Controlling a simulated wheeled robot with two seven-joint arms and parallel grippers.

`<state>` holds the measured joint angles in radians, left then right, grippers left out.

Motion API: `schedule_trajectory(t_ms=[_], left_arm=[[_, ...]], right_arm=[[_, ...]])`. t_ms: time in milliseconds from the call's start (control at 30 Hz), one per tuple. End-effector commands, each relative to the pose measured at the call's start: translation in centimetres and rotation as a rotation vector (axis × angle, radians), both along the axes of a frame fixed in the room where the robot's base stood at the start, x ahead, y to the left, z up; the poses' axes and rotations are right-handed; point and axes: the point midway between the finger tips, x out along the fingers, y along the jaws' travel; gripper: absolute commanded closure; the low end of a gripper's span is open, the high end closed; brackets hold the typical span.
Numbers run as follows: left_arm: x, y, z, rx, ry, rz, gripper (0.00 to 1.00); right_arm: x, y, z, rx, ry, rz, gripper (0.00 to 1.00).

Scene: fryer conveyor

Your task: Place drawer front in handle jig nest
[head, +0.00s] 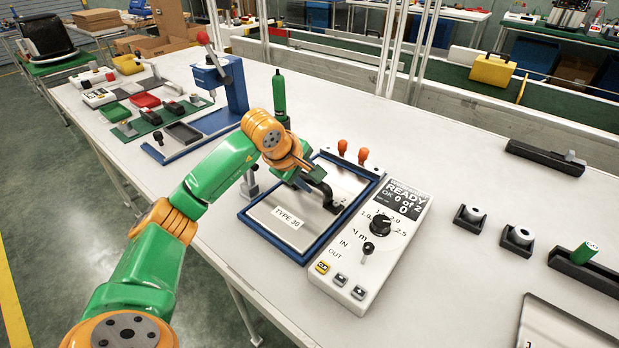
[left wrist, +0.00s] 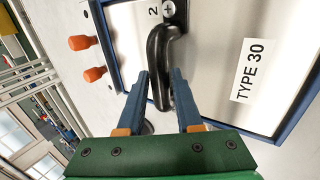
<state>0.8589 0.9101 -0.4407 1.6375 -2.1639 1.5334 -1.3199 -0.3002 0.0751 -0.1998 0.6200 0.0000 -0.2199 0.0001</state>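The drawer front is a pale metallic panel (head: 265,222) with a "TYPE 30" label. It lies flat within the blue frame of the jig nest (head: 294,253); I cannot tell whether it is fully seated. A black bar handle (left wrist: 160,64) stands on the panel, with a screw at one end; it also shows in the head view (head: 329,194). My right gripper is not in view.
A control box (head: 367,243) reading "READY" and "0 of 2" stands right of the nest. Two orange knobs (head: 363,155) are at its back edge. A blue press (head: 222,84) stands behind left. Black fixtures (head: 517,239) and a metal tray (head: 527,322) are at right. Bare table lies between.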

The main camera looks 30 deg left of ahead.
Motion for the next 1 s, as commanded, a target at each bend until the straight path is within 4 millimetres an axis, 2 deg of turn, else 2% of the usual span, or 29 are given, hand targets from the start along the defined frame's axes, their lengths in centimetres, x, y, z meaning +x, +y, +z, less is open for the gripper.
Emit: schedule_trajectory(t_ms=[33,67,400,467,700,800,1000], left_arm=[[0.0,0.0,0.0,0.0,-0.001,0.0,0.49],[0.0,0.0,0.0,0.0,-0.001,0.0,0.43],[-0.2,0.0,0.6,0.0,-0.002,0.0,0.43],[-0.8,0.1,1.5,0.001,-0.005,0.0,0.43],[-4.4,0.4,7.3,0.002,-0.006,0.0,0.43],[-5.5,0.4,9.0,0.001,-0.004,0.001,0.43],[-6.5,0.5,10.3,0.0,-0.001,0.0,0.43]], right_arm=[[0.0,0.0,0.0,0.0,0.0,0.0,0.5],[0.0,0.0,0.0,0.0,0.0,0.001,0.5],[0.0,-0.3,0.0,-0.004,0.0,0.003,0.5],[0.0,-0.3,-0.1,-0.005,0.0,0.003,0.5],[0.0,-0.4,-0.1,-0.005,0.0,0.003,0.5],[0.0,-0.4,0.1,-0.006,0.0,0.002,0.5],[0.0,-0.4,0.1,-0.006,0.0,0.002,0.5]])
